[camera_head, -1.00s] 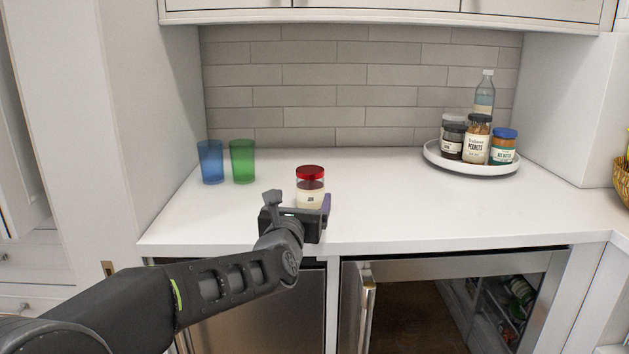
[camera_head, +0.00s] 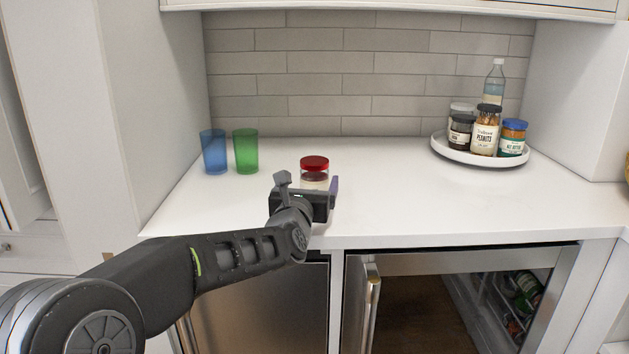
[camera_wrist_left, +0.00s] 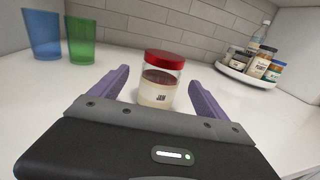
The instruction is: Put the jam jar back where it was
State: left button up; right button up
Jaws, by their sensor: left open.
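The jam jar (camera_head: 314,170) has a red lid and a pale label, and stands upright on the white counter. In the left wrist view the jam jar (camera_wrist_left: 160,80) stands just beyond and partly between the purple fingers of my left gripper (camera_wrist_left: 161,88). The fingers are spread apart with a gap on each side of the jar. In the head view my left gripper (camera_head: 308,190) is in front of the jar and hides its lower part. My right gripper is in neither view.
A round white tray (camera_head: 452,153) at the back right holds several jars and a clear bottle (camera_head: 494,80). A blue cup (camera_head: 214,152) and a green cup (camera_head: 246,152) stand left of the jam jar. The counter (camera_head: 400,195) between jar and tray is clear.

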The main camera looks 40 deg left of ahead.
pick_arm(q)
jog(key=p+x, duration=0.1)
jog(key=x, duration=0.4)
jog(key=shift+w, duration=0.15)
dwell(0.5)
jog(key=shift+r, duration=0.1)
grip_shut()
dwell(0.7)
notch_tip(320, 180, up, 10)
jog(key=p, duration=0.2)
jog(key=shift+p, duration=0.35)
dwell(0.5)
